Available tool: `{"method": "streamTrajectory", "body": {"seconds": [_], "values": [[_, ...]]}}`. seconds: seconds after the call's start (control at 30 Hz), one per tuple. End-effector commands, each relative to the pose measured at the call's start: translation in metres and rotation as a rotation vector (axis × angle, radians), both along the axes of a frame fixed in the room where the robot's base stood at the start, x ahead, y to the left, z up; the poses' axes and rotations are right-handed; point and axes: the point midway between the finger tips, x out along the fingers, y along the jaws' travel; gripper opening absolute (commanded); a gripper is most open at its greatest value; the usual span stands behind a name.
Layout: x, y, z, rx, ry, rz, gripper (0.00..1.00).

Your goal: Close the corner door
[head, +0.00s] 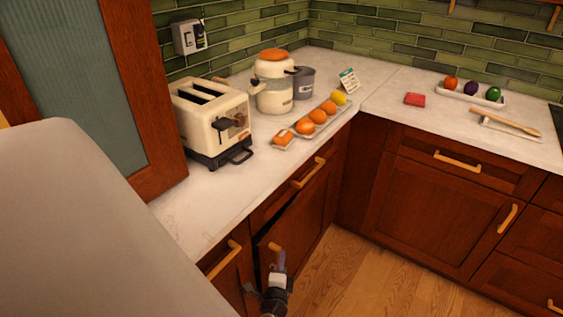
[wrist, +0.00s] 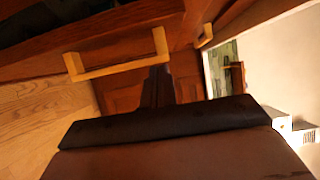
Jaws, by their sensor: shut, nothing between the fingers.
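The corner door (head: 308,222) is a dark red-brown cabinet door under the left counter, near the inner corner. It stands ajar, with a dark gap along its top edge below the drawer. Its light wooden handle (head: 273,247) is partly hidden by my gripper (head: 281,262). My gripper is shut and empty at the door's near side, by the handle; I cannot tell whether it touches. In the wrist view, my gripper (wrist: 158,82) points at dark wood, with a wooden bar handle (wrist: 120,68) to its left.
A drawer with a handle (head: 308,172) sits above the door. The counter (head: 215,205) holds a toaster (head: 212,120), a white canister (head: 273,85) and a tray of orange items (head: 316,122). Right-hand cabinets (head: 430,210) are closed. Wooden floor (head: 370,285) is clear.

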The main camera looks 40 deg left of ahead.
Motion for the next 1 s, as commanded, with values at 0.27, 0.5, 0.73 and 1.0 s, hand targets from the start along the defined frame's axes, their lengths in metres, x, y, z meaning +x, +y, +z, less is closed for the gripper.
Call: {"method": "streamTrajectory", "body": {"seconds": [0.27,0.5,0.73,1.0], "values": [[0.0001,-0.0002,-0.0001,0.0,0.0,0.0,0.0],[0.0001,-0.0002,-0.0001,0.0,0.0,0.0,0.0],[0.0003,-0.0003,-0.0001,0.0,0.0,0.0,0.0],[0.0054,-0.0029,-0.0004,0.001,0.001,-0.001,0.0]]}}
